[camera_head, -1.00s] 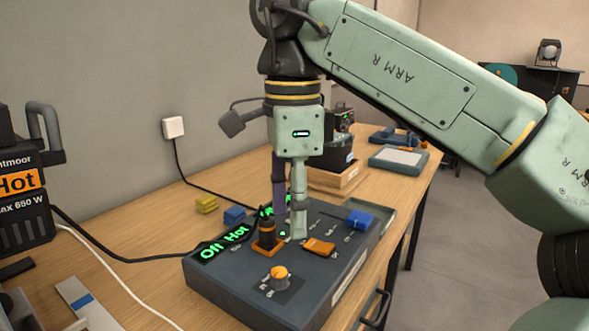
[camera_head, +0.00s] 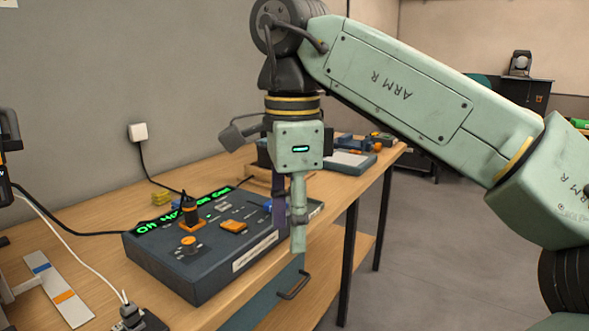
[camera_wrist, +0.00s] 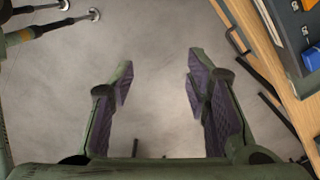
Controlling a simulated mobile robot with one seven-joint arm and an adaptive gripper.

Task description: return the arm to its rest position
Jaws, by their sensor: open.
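My gripper (camera_head: 291,222) hangs pointing down at the end of my pale green arm. In the head view it is in front of the right side of the dark fader console (camera_head: 170,277) and hides part of that side. In the wrist view my gripper (camera_wrist: 158,82) is open and empty, its two purple-padded fingers wide apart over bare grey floor. The console also shows at the top right of the wrist view (camera_wrist: 284,32). It has green lit lettering, an orange knob (camera_head: 188,243), a black and orange lever (camera_head: 190,212) and an orange fader cap (camera_head: 233,226).
A tray-like device (camera_head: 350,161) stands at the table's far end. A white cable (camera_head: 70,237) lies at left. The floor (camera_head: 440,240) at right is clear.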

